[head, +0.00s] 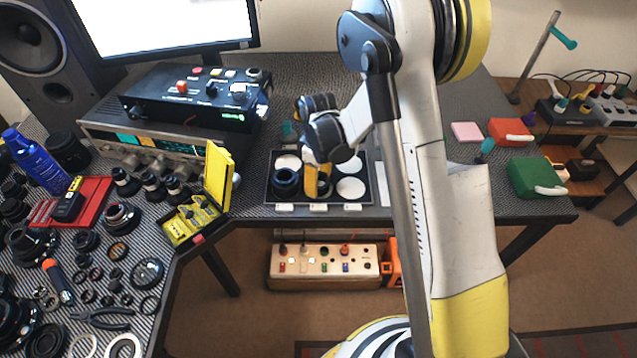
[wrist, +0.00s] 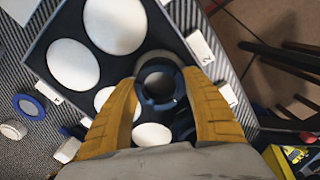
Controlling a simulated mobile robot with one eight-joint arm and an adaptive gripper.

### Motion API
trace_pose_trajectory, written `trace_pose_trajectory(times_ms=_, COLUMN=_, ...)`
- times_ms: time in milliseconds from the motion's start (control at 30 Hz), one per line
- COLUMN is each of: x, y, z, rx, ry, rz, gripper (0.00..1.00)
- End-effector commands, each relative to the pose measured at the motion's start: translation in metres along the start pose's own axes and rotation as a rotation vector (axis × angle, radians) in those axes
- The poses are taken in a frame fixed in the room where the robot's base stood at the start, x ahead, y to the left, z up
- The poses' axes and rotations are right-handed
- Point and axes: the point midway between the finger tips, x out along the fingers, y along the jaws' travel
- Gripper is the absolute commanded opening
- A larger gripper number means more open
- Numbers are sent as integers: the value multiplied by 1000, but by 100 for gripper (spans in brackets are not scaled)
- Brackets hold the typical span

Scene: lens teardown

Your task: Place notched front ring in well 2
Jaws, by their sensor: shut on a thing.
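The notched front ring (wrist: 160,88), dark blue-black with an open centre, is between the yellow fingers of my gripper (wrist: 162,80) in the wrist view. My gripper (head: 317,180) is shut on it and points down at the tray's front middle well in the head view. The black tray (head: 271,195) has several pale round wells. In the wrist view the ring lies over the well beside the label marked 2 (wrist: 207,57), with a pale edge of that well showing behind it. I cannot tell whether the ring touches the well floor.
A dark lens part (head: 287,181) stands in the tray's front left well. A yellow open case (head: 215,190) is left of the tray, and a black control box (head: 190,95) stands behind it. Lens parts and tools crowd the left bench. A pink block (head: 466,132) lies on the right.

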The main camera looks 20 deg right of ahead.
Motion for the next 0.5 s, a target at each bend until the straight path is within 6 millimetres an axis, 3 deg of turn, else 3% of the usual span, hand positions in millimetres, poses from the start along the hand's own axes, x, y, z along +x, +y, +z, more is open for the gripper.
trace_pose_trajectory(times_ms=233, x=4, y=0, z=0, rx=0, ry=0, rz=0, gripper=15)
trace_pose_trajectory(times_ms=267, x=3, y=0, z=0, rx=0, ry=0, rz=0, gripper=65)
trace_pose_trajectory(times_ms=300, x=2, y=0, z=0, rx=0, ry=0, rz=0, gripper=77)
trace_pose_trajectory(times_ms=500, x=2, y=0, z=0, rx=0, ry=0, rz=0, gripper=77)
